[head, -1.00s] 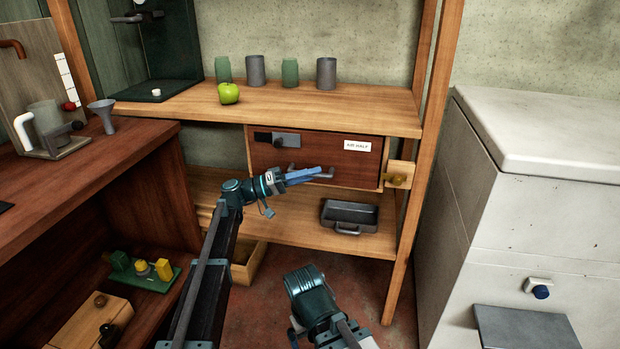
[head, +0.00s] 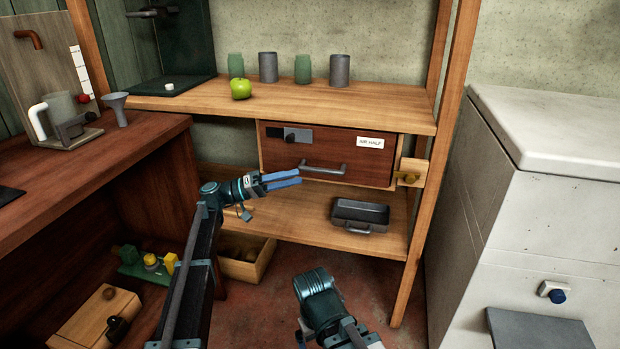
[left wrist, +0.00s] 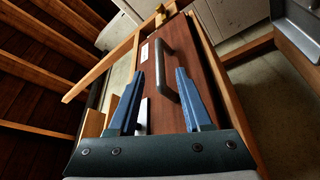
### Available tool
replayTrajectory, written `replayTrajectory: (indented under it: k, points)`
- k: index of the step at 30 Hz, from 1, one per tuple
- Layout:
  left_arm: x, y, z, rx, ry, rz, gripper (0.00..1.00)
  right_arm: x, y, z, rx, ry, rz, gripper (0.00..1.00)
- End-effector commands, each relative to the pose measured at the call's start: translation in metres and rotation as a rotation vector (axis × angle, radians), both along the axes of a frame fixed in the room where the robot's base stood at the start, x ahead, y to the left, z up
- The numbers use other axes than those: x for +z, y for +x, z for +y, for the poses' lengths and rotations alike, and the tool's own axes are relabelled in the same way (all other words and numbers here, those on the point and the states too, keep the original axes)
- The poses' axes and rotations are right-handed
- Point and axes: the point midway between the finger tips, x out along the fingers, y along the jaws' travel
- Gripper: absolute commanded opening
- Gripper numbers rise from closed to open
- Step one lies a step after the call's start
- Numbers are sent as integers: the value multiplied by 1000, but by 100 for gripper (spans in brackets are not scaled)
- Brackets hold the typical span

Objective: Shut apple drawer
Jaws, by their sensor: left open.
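The drawer (head: 280,155) with a dark red-brown front sits under the wooden shelf. It has a grey bar handle (head: 323,169) and a white label (head: 370,142). I cannot tell if its front is fully flush. A green apple (head: 241,88) stands on the shelf above. My left gripper (head: 299,179) is open and empty, just left of and in front of the handle.
Green and grey cups (head: 268,67) stand on the shelf behind the apple. A wooden block with a brass catch (head: 408,175) is right of the drawer. A grey tray (head: 360,213) sits on the lower shelf. A white chest (head: 560,180) stands at right.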

Motion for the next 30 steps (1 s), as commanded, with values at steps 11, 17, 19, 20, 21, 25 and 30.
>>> replayTrajectory:
  k: [11, 17, 19, 20, 21, 25, 30]
  points:
    - [-10, 0, 45, 1, -1, 1, 50, -10, 0, 0, -1, 0, 0, 100]
    - [-10, -1, 48, 0, 0, 1, 50, -10, 0, 0, -1, 0, 0, 100]
    - [-10, -1, 47, 0, 0, 1, 50, -10, 0, 0, -1, 0, 0, 100]
    - [-10, -1, 47, 0, 0, 1, 50, -10, 0, 0, -1, 0, 0, 100]
    - [-10, -1, 47, 0, 0, 1, 50, -10, 0, 0, -1, 0, 0, 100]
    - [-18, -9, 42, -2, 39, 17, 50, -10, 0, 0, -1, 0, 0, 100]
    - [-75, -56, 19, 0, 292, 125, 50, -10, 0, 0, -1, 0, 0, 100]
